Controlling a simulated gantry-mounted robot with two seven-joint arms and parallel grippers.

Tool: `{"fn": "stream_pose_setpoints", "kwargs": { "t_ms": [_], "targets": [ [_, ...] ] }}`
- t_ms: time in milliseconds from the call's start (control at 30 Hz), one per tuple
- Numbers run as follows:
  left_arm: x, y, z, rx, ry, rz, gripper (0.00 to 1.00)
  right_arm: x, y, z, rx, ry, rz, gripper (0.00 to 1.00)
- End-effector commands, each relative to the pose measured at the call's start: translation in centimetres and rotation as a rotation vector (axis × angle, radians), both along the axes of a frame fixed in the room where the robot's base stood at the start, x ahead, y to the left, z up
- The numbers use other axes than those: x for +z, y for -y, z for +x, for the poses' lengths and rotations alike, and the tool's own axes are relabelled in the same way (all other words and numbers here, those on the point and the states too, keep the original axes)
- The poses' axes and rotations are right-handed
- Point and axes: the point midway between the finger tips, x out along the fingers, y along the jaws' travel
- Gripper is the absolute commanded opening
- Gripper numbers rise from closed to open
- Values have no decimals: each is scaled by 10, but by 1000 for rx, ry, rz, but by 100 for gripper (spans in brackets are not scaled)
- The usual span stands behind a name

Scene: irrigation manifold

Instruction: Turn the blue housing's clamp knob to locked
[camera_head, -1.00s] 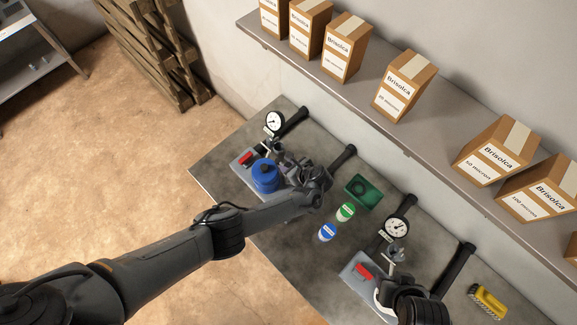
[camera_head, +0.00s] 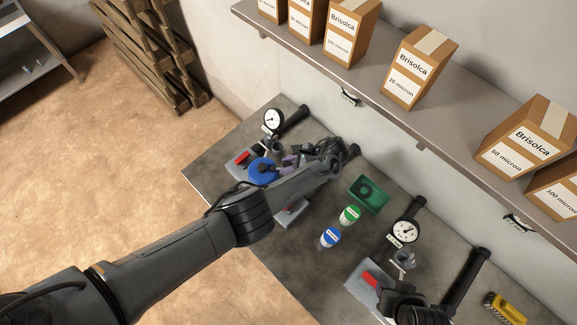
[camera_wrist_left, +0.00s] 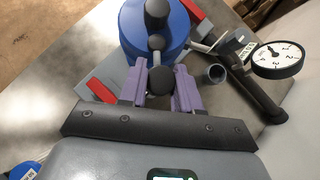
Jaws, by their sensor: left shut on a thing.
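The blue housing (camera_head: 258,175) stands on the left manifold, behind my left gripper (camera_head: 282,163). In the left wrist view the blue housing (camera_wrist_left: 132,28) is at the top, with a dark lever-like clamp knob (camera_wrist_left: 156,42) on its top. The left gripper's purple fingers (camera_wrist_left: 161,78) are shut on the knob's dark rounded end, one finger on each side. Whether the knob reads locked cannot be seen. My right arm's dark wrist is at the bottom of the head view (camera_head: 415,308); its fingertips are hidden there.
Pressure gauges (camera_head: 272,120) (camera_head: 404,231) stand on both manifolds. A green tray (camera_head: 369,195), green-capped (camera_head: 350,215) and blue-capped (camera_head: 330,237) jars sit between them. A yellow brush (camera_head: 503,308) lies at the right. A shelf of boxes (camera_head: 420,65) hangs above.

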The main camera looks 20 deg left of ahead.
Motion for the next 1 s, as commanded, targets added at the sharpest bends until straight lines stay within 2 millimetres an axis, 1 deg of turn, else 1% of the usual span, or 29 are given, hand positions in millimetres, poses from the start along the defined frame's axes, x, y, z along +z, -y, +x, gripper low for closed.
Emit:
{"fn": "stream_pose_setpoints", "kwargs": {
  "t_ms": [33,467,500,667,1000],
  "targets": [
    [-3,-1,0,5,1,-1,2,-2,0,0,0,0,0,43],
    [-2,-1,-1,16,0,-1,2,-3,1,0,1,0,-2,43],
    [-2,-1,-1,16,0,-1,34,-3,1,0,3,1,-4,43],
    [-2,-1,0,16,0,-1,58,-3,2,0,5,1,-9,43],
    [1,1,0,15,1,-1,58,-2,2,0,6,1,-9,43]
  ]
}}
